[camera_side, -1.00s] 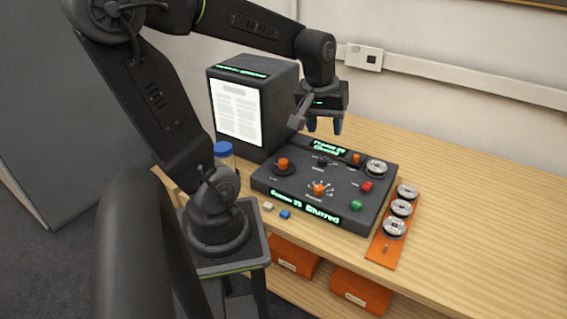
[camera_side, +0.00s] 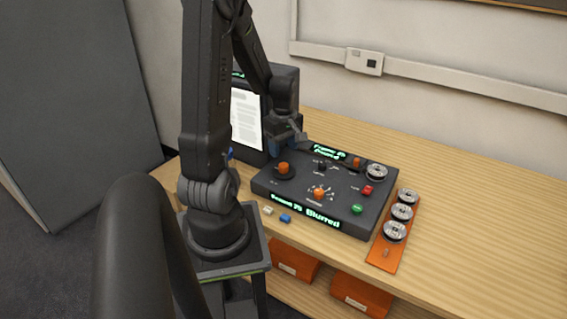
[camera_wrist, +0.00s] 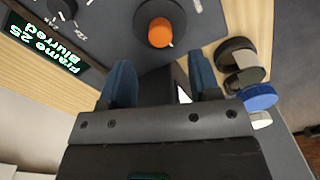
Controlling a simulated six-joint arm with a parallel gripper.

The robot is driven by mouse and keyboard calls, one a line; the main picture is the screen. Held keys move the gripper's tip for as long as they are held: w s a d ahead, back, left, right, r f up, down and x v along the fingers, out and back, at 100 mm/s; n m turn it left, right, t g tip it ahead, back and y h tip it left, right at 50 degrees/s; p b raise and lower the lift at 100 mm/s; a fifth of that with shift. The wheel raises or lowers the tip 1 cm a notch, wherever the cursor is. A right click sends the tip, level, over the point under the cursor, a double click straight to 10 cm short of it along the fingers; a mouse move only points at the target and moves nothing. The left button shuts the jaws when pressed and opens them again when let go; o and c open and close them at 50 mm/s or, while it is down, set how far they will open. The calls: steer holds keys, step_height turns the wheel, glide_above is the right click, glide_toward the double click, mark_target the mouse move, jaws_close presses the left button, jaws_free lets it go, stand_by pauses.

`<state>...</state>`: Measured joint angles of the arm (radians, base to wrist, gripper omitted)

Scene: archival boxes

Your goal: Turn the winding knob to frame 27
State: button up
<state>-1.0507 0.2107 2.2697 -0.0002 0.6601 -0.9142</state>
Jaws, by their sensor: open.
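The dark control panel (camera_side: 345,205) lies on the wooden table. A large orange knob (camera_side: 283,168) on a dark round base is at its left; it also shows in the wrist view (camera_wrist: 158,30), ahead of my fingertips. A second orange knob (camera_side: 319,193) sits mid-panel inside a ring of marks. The labels are too small to tell which is for winding. A green display (camera_wrist: 45,45) in the wrist view reads "Frame 25 Blurred". My gripper (camera_side: 284,147) is open and empty, near the large knob and apart from it; its blue fingers (camera_wrist: 163,82) show in the wrist view.
Behind the panel stands a dark reader with a lit page (camera_side: 246,120), partly hidden by my arm. Red (camera_side: 367,190) and green (camera_side: 357,209) buttons are on the panel's right. An orange tray (camera_side: 384,256) holds reels beside it. The table's right side is clear.

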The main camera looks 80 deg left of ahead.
mark_target(283, 164)
step_height(283, 164, down, 6)
steer(key=shift+f, duration=0.1)
stand_by(0.4)
steer(key=c, duration=0.9)
